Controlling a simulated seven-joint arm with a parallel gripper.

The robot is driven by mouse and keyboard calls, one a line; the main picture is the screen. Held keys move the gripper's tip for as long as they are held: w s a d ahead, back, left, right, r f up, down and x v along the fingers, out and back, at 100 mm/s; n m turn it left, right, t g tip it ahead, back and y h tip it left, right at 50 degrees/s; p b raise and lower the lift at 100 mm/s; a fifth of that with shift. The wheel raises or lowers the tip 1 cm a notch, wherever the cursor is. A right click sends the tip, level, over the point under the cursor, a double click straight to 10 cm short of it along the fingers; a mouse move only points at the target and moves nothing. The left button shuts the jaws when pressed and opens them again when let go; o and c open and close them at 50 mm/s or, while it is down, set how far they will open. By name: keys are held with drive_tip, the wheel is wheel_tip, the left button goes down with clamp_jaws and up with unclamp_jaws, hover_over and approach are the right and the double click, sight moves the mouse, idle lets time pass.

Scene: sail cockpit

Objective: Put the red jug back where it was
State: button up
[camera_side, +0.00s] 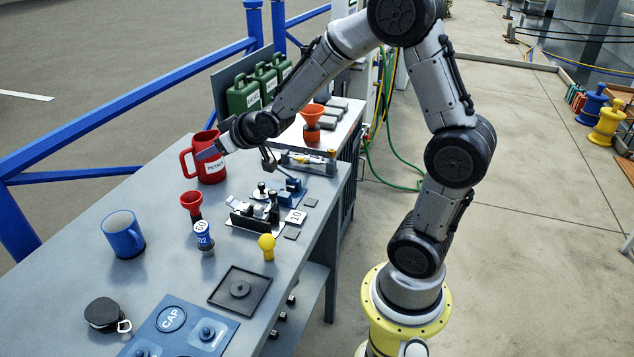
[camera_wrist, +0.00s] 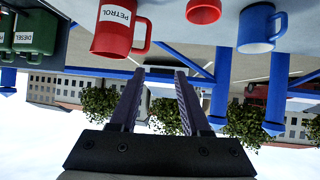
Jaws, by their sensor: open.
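The red jug (camera_side: 206,160), labelled PETROL, stands upright on the grey table near its far edge, with its handle towards the left in the side view. In the wrist view the jug (camera_wrist: 118,28) appears upside down at the top, beyond the fingertips. My gripper (camera_wrist: 158,72) is open, with nothing between its two fingers. In the side view my gripper (camera_side: 212,152) is at the jug's right, close in front of it; whether it touches the jug I cannot tell. Part of the jug's right side is hidden behind the gripper.
A blue mug (camera_side: 123,236), a red funnel (camera_side: 191,203) and a blue-and-white can (camera_side: 203,236) stand nearer on the table (camera_side: 60,300). A metal mechanism (camera_side: 255,208) is right of the jug. Green canisters (camera_side: 243,95) stand behind. A blue railing (camera_side: 110,108) runs along the far side.

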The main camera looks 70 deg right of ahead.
drive_tip(key=s+a+r+g, duration=0.1)
drive_tip(key=s+a+g, duration=0.1)
drive_tip(key=s, duration=0.8)
drive_tip(key=s+a+r+n+g+y, duration=0.1)
drive_tip(key=s+a, duration=0.4)
drive_tip(key=s, duration=0.5)
drive_tip(key=s+a+r+g+y, duration=0.1)
drive_tip(key=s+a+r+g, duration=0.1)
drive_tip(key=s, duration=0.8)
drive_tip(key=shift+s+a+r+n+g, duration=0.25)
drive_tip(key=shift+a+n+g, duration=0.15)
drive_tip(key=shift+a, duration=0.25)
